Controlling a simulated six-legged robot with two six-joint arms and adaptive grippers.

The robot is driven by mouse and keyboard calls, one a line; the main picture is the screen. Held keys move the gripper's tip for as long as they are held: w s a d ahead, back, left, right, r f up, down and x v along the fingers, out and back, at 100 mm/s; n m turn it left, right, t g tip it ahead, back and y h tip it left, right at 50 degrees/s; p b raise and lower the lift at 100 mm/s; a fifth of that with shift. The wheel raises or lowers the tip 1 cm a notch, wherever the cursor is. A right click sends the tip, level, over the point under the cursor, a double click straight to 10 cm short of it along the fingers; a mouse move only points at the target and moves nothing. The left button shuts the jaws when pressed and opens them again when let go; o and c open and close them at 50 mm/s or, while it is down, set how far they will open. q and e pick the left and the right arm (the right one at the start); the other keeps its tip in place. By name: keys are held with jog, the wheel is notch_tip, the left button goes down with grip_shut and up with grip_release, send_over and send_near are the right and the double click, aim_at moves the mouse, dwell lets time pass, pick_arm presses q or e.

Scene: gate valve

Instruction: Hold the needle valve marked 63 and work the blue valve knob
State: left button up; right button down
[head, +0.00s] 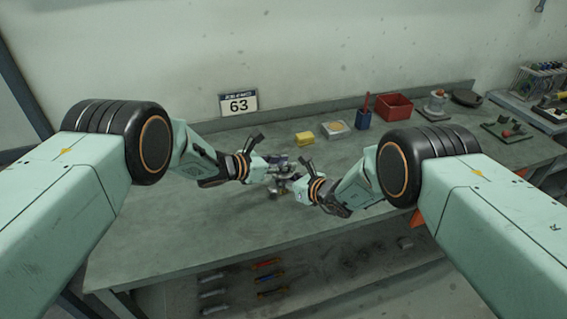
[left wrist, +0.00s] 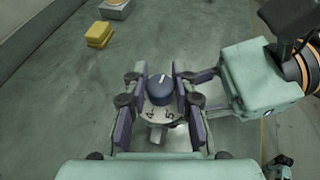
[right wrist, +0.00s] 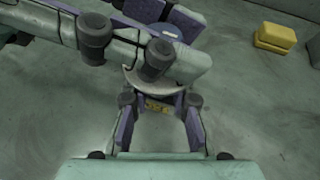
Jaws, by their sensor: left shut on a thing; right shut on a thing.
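The needle valve stands on the workbench between my two grippers; in the head view they mostly hide it. My left gripper (head: 276,168) is shut on the blue knob, with a finger on each side. In the left wrist view the blue knob (left wrist: 160,90) shows a white mark on top, above a pale dial plate. My right gripper (head: 289,187) is shut lower down, on the valve body (right wrist: 158,104), which has a yellow label in the right wrist view. There, my left gripper's fingers cross above and partly cover the knob. A sign marked 63 (head: 239,104) is on the wall behind.
Behind the grippers are a yellow block (head: 304,138), a shallow tray (head: 336,130), a blue cup (head: 363,120) and a red bin (head: 393,106). More equipment stands at the far right. The bench (head: 150,225) is clear at left and front.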

pick_arm(q)
jog(key=shift+s+d, duration=0.1)
grip_shut()
jog(key=shift+d+n+t, duration=0.1)
jog(key=shift+n+t, duration=0.3)
jog(key=shift+t, duration=0.1)
jog(key=shift+r+n+t+y, duration=0.1)
jog(key=shift+n+t+y, duration=0.3)
jog(key=shift+n+y, duration=0.15)
jog(key=shift+n+t+y, duration=1.2)
jog(key=shift+n+y, duration=0.85)
jog(key=o, duration=0.7)
grip_release()
jog(key=shift+o, duration=0.2)
jog(key=shift+a, duration=0.2)
